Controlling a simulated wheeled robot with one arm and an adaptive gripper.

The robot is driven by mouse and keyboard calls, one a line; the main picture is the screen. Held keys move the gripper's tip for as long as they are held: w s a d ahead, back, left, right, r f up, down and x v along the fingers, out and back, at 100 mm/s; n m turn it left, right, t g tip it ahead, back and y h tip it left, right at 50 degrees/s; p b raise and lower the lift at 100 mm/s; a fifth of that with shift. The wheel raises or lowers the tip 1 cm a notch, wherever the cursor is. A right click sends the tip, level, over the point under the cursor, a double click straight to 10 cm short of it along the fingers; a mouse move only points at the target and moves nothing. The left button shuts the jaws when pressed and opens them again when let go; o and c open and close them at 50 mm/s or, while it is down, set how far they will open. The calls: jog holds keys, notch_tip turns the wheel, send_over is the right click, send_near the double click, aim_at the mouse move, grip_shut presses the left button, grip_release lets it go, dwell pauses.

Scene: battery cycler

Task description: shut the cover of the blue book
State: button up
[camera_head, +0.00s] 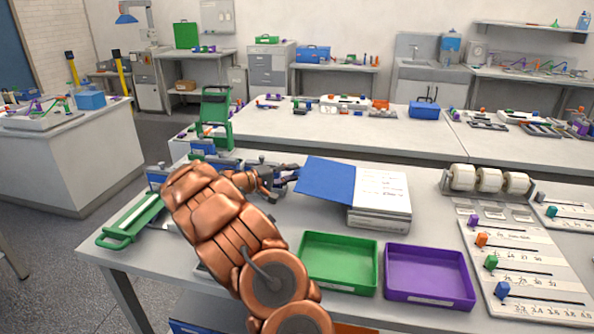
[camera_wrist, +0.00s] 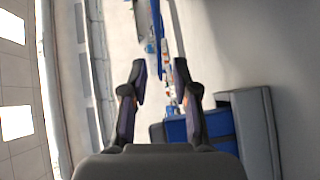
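The blue book lies open on the table, its blue cover (camera_head: 327,181) spread to the left and its white printed page (camera_head: 383,190) to the right. The page side rests on a thick pale block or stack; the cover looks raised above the table and slightly tilted. My gripper (camera_head: 287,173) is at the cover's left edge; I cannot tell whether it touches. In the wrist view, my gripper (camera_wrist: 160,70) has its two fingers apart with nothing clearly held between them. The book cannot be made out surely in the wrist view.
A green tray (camera_head: 338,288) and a purple tray (camera_head: 430,302) stand empty in front of the book. White rolls (camera_head: 489,181) and a board with coloured sliders (camera_head: 525,268) are at right. A green-handled frame (camera_head: 130,222) is at left. Bare table lies right of the page.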

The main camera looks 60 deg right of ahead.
jog(key=shift+x, duration=1.3)
jog(key=shift+c, duration=0.2)
grip_shut()
